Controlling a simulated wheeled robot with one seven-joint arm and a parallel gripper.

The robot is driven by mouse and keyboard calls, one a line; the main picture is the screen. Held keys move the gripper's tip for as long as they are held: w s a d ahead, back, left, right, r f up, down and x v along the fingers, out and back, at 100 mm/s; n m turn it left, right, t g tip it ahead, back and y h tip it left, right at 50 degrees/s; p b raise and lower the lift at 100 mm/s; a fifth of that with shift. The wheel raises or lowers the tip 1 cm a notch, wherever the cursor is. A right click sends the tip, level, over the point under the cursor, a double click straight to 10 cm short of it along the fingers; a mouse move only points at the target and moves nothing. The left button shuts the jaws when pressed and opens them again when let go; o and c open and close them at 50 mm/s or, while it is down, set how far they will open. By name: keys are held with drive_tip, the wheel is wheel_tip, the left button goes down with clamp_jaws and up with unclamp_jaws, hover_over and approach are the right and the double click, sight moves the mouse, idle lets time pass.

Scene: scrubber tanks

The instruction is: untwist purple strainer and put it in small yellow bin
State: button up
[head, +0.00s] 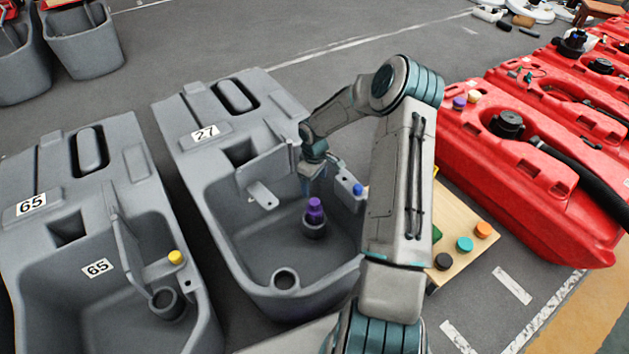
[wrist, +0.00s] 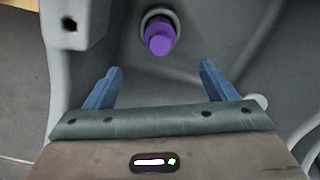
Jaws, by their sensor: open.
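The purple strainer (head: 315,211) stands upright in a round grey socket inside the grey tank marked 27 (head: 222,185). In the wrist view the strainer (wrist: 160,38) is seen from above, ahead of the fingers and roughly centred between them. My gripper (head: 312,183) is above the strainer in the head view, apart from it. Its two blue fingers (wrist: 160,82) are spread wide with nothing between them.
A wooden board (head: 462,268) with orange, teal and black caps lies right of my arm. A blue cap (head: 357,189) sits on the tank's rim. The tank marked 65 (head: 95,240) is at the left, red tanks (head: 560,150) at the right.

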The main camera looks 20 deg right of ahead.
sight(315, 201)
wheel_tip(315, 201, down, 14)
drive_tip(key=b, duration=0.5)
drive_tip(key=shift+r, duration=0.1)
drive_tip(key=c, duration=1.2)
drive_tip(key=shift+o, duration=0.2)
drive_tip(key=shift+n, duration=0.6)
drive_tip(key=shift+c, duration=0.2)
drive_tip(key=shift+r+p, duration=0.85)
drive_tip(key=shift+r, duration=0.2)
drive_tip(key=shift+r+p, duration=2.05)
drive_tip(key=shift+r, duration=0.9)
